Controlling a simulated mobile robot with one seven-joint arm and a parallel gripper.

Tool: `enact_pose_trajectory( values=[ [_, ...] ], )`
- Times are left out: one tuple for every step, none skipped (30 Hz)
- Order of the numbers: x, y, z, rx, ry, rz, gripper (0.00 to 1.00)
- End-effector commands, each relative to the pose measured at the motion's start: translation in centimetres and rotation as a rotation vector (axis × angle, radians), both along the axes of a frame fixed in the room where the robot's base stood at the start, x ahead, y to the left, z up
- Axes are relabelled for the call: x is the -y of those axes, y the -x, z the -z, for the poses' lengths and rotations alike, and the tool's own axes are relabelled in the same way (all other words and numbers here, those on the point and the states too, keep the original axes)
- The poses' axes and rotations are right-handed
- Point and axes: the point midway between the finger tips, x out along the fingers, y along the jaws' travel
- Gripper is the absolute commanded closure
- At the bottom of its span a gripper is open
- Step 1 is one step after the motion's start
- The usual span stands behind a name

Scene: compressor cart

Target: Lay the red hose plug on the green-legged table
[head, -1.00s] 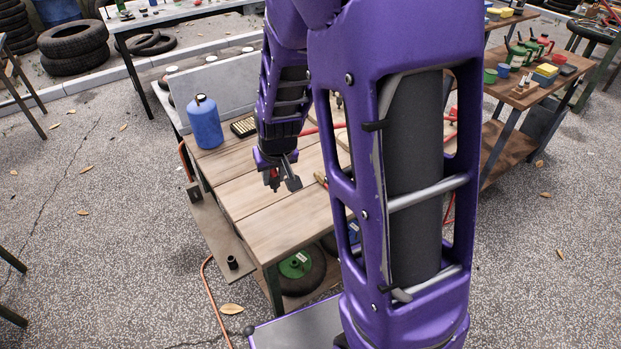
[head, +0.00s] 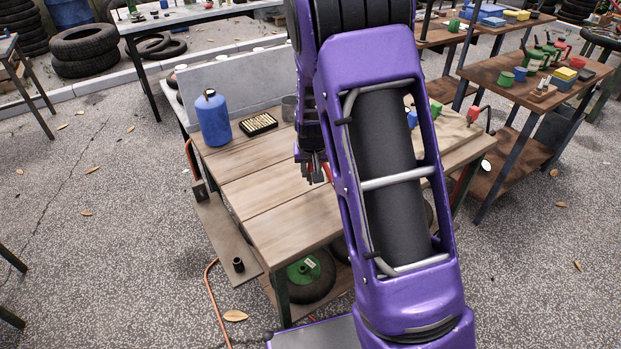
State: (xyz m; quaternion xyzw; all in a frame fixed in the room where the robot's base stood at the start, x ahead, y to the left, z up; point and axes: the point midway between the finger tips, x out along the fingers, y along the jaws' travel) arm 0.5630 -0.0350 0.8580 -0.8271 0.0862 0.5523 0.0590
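My gripper (head: 315,173) hangs over the middle of a wooden-topped table (head: 252,190), with its fingers pointing down. It is small, dark and partly behind my arm, so I cannot tell whether it is open or shut. A small red piece (head: 327,172) shows at the right side of the fingers; I cannot tell whether it is the red hose plug, in the gripper or behind it. The wooden table's front leg (head: 282,298) looks dark green. My purple arm hides the table's right middle part.
On the wooden table stand a blue bottle (head: 212,118), a black tray of small brass-coloured pieces (head: 258,124) and a grey cup (head: 290,107). A red-handled tool (head: 476,117) is at its right. Another bench (head: 500,80) holds coloured cups.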

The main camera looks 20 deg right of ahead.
Motion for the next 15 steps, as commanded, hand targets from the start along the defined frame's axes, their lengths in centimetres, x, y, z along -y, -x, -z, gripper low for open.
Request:
enact_pose_trajectory(
  values=[
    [0.0, 0.1, 1.0, -0.003, 0.000, 0.001, 1.00],
    [0.0, 0.1, 1.5, -0.003, -0.001, 0.001, 1.00],
    [0.0, 0.1, 2.0, -0.004, -0.001, 0.001, 1.00],
    [0.0, 0.0, 2.3, -0.002, 0.000, 0.000, 1.00],
    [0.0, 0.0, 2.4, -0.001, 0.000, 0.000, 1.00],
    [0.0, 0.0, 2.4, 0.000, 0.000, 0.000, 1.00],
    [0.0, 0.0, 2.4, 0.001, 0.000, 0.000, 1.00],
    [0.0, 0.0, 2.3, 0.001, -0.001, 0.000, 1.00],
    [0.0, 0.0, 2.3, 0.001, 0.000, 0.000, 1.00],
    [0.0, 0.0, 2.3, 0.001, 0.000, 0.000, 1.00],
    [0.0, 0.0, 2.3, 0.001, 0.000, 0.000, 1.00],
    [0.0, 0.0, 2.4, 0.001, 0.000, 0.000, 1.00],
    [0.0, 0.0, 2.5, 0.000, 0.000, 0.000, 1.00],
    [0.0, 0.0, 2.6, 0.000, 0.000, 0.000, 1.00],
    [0.0, 0.0, 2.8, 0.000, 0.000, 0.000, 1.00]
  ],
)
